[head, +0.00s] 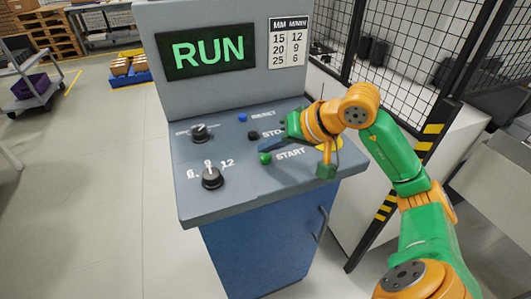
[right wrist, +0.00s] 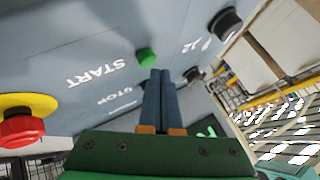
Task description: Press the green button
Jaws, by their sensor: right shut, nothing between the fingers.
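The green button (head: 265,158) sits on the sloping top of the grey control console, left of the word START. It also shows in the right wrist view (right wrist: 147,56), just past my fingertips. My right gripper (head: 263,148) is shut and empty, with its blue fingers (right wrist: 158,75) side by side. The fingertips are very close to the green button; I cannot tell whether they touch it. My left gripper is not in view.
A black button (head: 253,135) and a blue button (head: 242,117) lie behind the green one. Two black knobs (head: 211,177) (head: 200,132) are to the left. A red mushroom button (right wrist: 22,130) on a yellow base is nearby. The screen (head: 208,53) reads RUN. A mesh fence (head: 420,55) stands right.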

